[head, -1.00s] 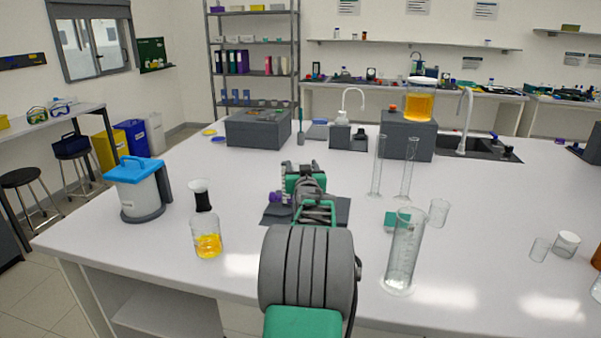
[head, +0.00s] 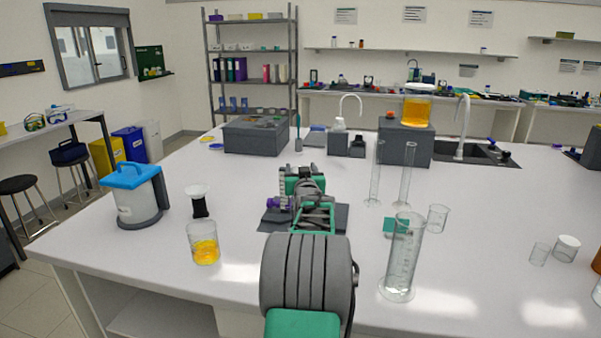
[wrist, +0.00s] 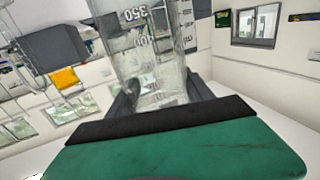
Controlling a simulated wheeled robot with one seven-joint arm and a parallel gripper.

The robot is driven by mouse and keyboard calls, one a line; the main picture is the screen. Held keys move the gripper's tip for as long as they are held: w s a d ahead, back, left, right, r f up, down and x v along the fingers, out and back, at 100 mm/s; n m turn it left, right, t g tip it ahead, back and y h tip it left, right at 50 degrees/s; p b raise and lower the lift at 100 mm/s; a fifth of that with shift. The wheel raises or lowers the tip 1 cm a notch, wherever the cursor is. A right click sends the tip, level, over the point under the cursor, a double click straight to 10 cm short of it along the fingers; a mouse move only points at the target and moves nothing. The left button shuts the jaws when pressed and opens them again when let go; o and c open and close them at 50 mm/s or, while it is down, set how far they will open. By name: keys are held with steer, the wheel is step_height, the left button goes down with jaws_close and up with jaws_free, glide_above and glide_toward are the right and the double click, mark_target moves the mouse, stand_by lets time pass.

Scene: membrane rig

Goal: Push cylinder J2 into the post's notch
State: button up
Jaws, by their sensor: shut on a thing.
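My gripper (wrist: 163,95) shows in the wrist view as a green body with dark fingers at either side of a clear glass cylinder with printed graduations (wrist: 150,45). The fingers are shut on this cylinder, and "350" is legible on it. In the head view my gripper (head: 303,180) is at the far end of my arm, above a dark grey plate (head: 338,218); my arm hides most of what it holds. No label J2 is legible. I cannot make out the post's notch, and my arm hides much of that area. A purple part (head: 278,203) shows left of my gripper.
A large measuring cylinder (head: 400,275) stands close right of my arm. Two slim glass cylinders (head: 375,180) (head: 404,180) stand behind it, near a beaker (head: 437,218). A beaker of yellow liquid (head: 203,250) and a blue-lidded jug (head: 137,200) stand left. The right middle is mostly clear.

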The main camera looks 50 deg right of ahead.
steer(key=o, duration=1.8)
